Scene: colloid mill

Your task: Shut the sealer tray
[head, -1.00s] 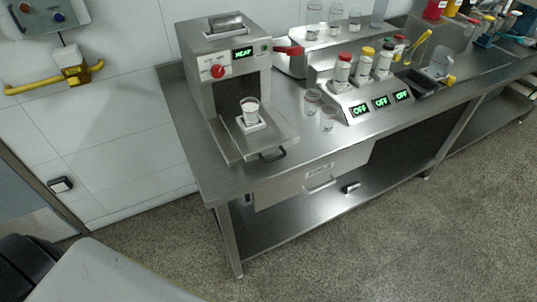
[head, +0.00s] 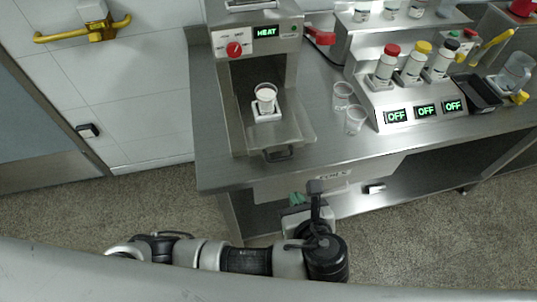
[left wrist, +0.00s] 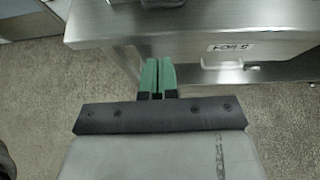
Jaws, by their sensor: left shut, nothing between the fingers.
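The sealer (head: 222,80) stands on the steel bench and its display reads HEAT. Its tray (head: 298,125) is slid out at the front, with a clear cup (head: 265,97) in a white holder on it. The tray's dark handle (head: 278,154) sits near the bench's front edge. My left gripper (head: 297,199) is low in front of the bench, below and apart from the handle. In the left wrist view its green fingers (left wrist: 158,78) are shut and empty, pointing at the bench edge. A dark part, probably the handle, is cut off at the top there. My right gripper is not in view.
Two clear cups (head: 349,107) stand right of the tray. A dispenser with several capped bottles and OFF displays (head: 425,111) stands further right. A drawer labelled FOILS (left wrist: 232,47) hangs under the bench edge. The floor in front is open.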

